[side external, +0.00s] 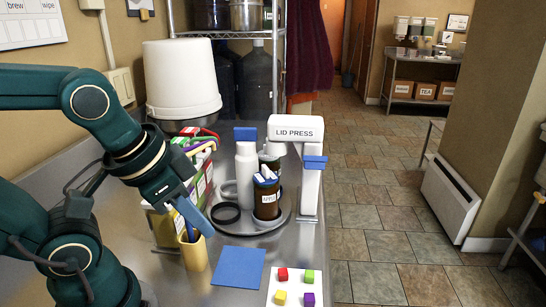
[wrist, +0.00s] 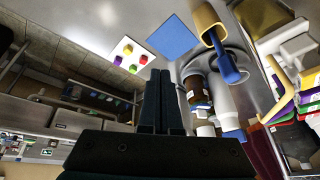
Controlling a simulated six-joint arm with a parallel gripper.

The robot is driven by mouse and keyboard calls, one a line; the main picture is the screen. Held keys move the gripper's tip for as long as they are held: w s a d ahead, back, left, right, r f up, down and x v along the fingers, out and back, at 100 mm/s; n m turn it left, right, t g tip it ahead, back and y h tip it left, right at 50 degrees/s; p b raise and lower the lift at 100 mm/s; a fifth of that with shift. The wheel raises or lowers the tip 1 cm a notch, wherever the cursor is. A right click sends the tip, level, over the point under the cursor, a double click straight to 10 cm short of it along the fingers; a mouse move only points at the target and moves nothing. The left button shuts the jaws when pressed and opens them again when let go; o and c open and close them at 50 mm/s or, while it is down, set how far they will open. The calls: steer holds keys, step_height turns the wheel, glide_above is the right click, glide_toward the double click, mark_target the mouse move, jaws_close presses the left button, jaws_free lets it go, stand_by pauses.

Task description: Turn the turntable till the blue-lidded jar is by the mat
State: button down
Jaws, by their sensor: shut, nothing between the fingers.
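The grey round turntable (side external: 246,226) stands on the metal counter, beyond the blue mat (side external: 238,268). Another dark jar behind is partly hidden. The mat also shows there (wrist: 168,37).
The white lid press (side external: 308,190) stands at the turntable's right. A white card with coloured cubes (side external: 296,285) lies right of the mat. A white bucket (side external: 182,80) stands behind.

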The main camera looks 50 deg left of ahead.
steer(key=shift+w+r+t, duration=0.5)
steer(key=shift+w+r, duration=0.3)
steer(key=shift+r, duration=1.25)
steer(key=w+a+f+n+g+y, duration=0.2)
steer(key=w+a+n+g+y, duration=0.15)
steer(key=w+a+n, duration=0.4)
steer(key=w+a+f+y, duration=0.1)
steer(key=f, duration=0.4)
steer(key=w+a+f+y, duration=0.1)
steer(key=w+f, duration=0.1)
steer(key=f, duration=0.3)
steer(key=w+a+f+y, duration=0.2)
steer(key=f, duration=0.3)
steer(key=shift+f+g, duration=0.2)
steer(key=shift+g, duration=0.05)
